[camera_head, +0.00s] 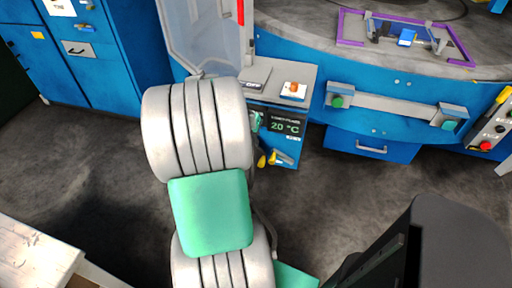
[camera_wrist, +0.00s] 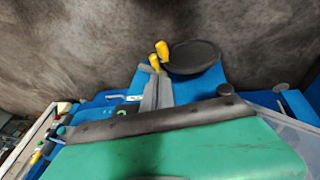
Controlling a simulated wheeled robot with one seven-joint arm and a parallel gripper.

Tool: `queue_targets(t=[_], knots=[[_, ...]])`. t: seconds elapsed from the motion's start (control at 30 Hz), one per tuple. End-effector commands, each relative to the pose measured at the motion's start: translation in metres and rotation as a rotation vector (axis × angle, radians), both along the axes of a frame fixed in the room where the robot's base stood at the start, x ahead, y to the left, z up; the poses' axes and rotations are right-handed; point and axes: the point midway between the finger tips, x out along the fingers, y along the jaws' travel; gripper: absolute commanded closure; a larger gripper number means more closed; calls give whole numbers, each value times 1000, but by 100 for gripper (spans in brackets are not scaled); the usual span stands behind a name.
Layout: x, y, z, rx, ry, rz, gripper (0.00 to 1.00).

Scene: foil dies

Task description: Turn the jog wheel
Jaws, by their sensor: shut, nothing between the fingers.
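The jog wheel (camera_wrist: 196,60) is a dark round disc with a yellow knob (camera_wrist: 162,49) at its left rim, in front of the blue cabinet in the wrist view. My gripper (camera_wrist: 154,64) shows there as grey fingers with a yellow tip. It is shut and empty, its tip close beside the knob; I cannot tell whether they touch. In the head view my arm hides most of the wheel and the gripper; small yellow parts (camera_head: 262,160) show at the arm's right edge.
A display reading 20 °C (camera_head: 285,126) and an orange button on a white box (camera_head: 293,90) are just right of my arm. A bar handle with green ends (camera_head: 395,105), a drawer (camera_head: 371,148) and a red-button panel (camera_head: 488,142) lie farther right. Grey floor in front is clear.

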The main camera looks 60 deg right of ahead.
Motion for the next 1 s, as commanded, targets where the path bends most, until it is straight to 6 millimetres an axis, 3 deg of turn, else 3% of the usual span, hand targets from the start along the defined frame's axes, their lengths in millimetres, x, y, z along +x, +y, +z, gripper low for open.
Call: queue_targets(t=[0.17,0.27,0.43,0.6,1.0], knots=[[-1,9,26,0,0,1,100],[8,11,20,-2,7,3,100],[43,18,7,-11,25,-2,100],[47,19,8,-9,30,-12,100],[28,-9,-68,-7,31,-13,100]])
